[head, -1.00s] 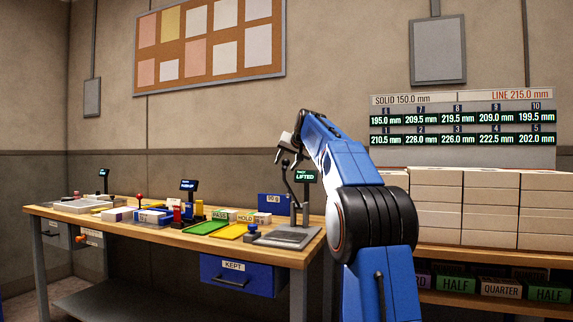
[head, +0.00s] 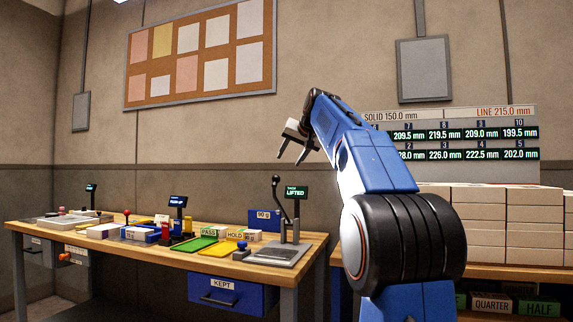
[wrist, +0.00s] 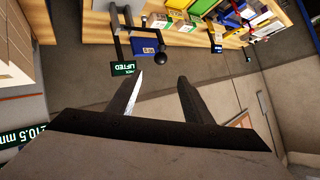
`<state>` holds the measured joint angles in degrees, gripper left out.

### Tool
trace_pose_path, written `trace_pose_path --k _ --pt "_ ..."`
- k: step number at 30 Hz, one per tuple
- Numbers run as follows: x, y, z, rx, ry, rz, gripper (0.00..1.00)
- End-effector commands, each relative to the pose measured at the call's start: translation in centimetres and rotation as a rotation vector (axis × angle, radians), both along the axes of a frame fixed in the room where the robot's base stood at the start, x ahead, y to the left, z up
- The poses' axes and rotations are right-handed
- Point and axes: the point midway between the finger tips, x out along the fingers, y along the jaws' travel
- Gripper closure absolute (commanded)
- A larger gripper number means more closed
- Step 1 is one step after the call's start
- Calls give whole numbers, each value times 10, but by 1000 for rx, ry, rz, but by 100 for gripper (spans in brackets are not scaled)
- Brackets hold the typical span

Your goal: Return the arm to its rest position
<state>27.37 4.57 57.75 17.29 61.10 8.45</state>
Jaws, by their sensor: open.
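My gripper (head: 292,153) is raised in the air above the right end of the workbench, at the end of my blue arm. Its two dark fingers are spread apart with nothing between them. In the wrist view my gripper (wrist: 160,85) also shows open and empty, with bare wall and floor behind the fingers. The small screen reading LIFTED (head: 296,192) and the black lever with a ball knob (head: 278,205) stand below the gripper, apart from it.
The wooden workbench (head: 150,252) carries a green tray (head: 195,244), a yellow tray (head: 218,248) and several small items. A blue KEPT drawer (head: 226,294) hangs under it. Stacked pale reams (head: 480,225) fill the right shelf.

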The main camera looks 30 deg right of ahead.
Motion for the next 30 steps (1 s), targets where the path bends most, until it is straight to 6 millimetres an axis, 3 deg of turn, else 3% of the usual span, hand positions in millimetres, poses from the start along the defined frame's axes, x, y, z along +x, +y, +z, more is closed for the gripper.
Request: trace_pose_path --k 22,26,30 --pt "-9 3 4 0 3 2 54" --pt "-17 17 -6 -2 21 14 54" --pt "-37 49 -34 -10 70 46 54"
